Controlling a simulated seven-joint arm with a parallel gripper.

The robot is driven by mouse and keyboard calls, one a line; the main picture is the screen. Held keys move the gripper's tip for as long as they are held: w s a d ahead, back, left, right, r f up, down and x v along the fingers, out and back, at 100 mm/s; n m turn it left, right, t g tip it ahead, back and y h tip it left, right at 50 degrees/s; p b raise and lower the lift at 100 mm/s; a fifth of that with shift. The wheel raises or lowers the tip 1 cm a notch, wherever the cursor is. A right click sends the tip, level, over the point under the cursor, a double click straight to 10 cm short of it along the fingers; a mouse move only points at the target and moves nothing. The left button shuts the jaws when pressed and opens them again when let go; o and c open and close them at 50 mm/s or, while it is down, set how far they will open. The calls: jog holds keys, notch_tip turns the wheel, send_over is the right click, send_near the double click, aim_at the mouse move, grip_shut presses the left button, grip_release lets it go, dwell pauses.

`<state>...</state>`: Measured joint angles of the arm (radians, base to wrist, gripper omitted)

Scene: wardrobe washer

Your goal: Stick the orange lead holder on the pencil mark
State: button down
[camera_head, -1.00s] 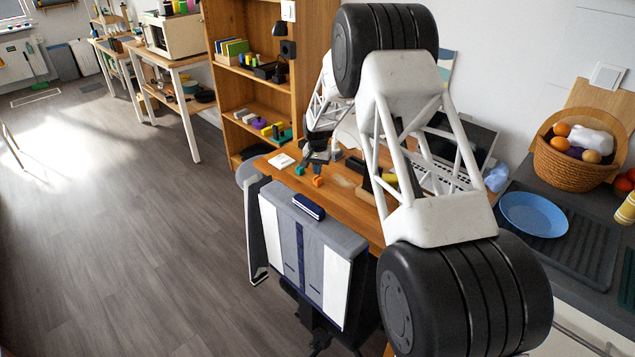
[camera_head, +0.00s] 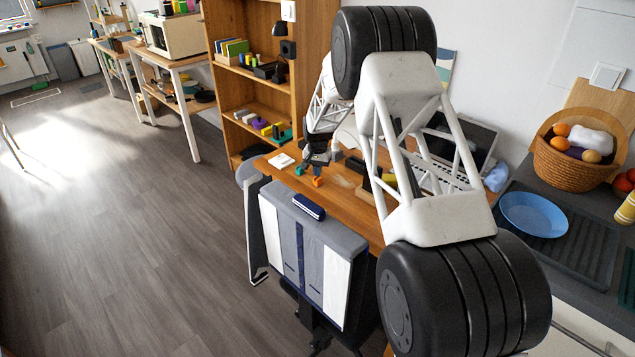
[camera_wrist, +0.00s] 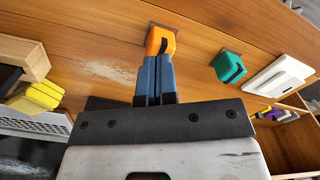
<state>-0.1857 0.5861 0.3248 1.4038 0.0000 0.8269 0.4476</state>
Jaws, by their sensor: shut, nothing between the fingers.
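The orange lead holder (camera_wrist: 160,41) stands on the wooden desk (camera_wrist: 105,35) at the top middle of the wrist view. It also shows as a small orange block in the head view (camera_head: 317,182). My gripper (camera_wrist: 154,66) is shut, with its two blue fingers side by side and nothing between them. The fingertips are right at the holder's near side and overlap it in the picture; I cannot tell whether they touch it. A thin dark outline or patch shows at the holder's far edge; I cannot tell whether it is the pencil mark.
A teal holder (camera_wrist: 228,67) stands to the right, with a white flat object (camera_wrist: 278,76) beyond it. Yellow blocks (camera_wrist: 38,96), a wooden box (camera_wrist: 22,56) and a laptop (camera_wrist: 30,124) are to the left. A pale scuffed patch (camera_wrist: 112,68) marks the desk. A chair (camera_head: 310,240) stands in front.

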jog(key=shift+f, duration=0.6)
jog(key=shift+r, duration=0.2)
dwell(0.8)
jog(key=shift+r, duration=3.3)
jog(key=shift+r, duration=0.1)
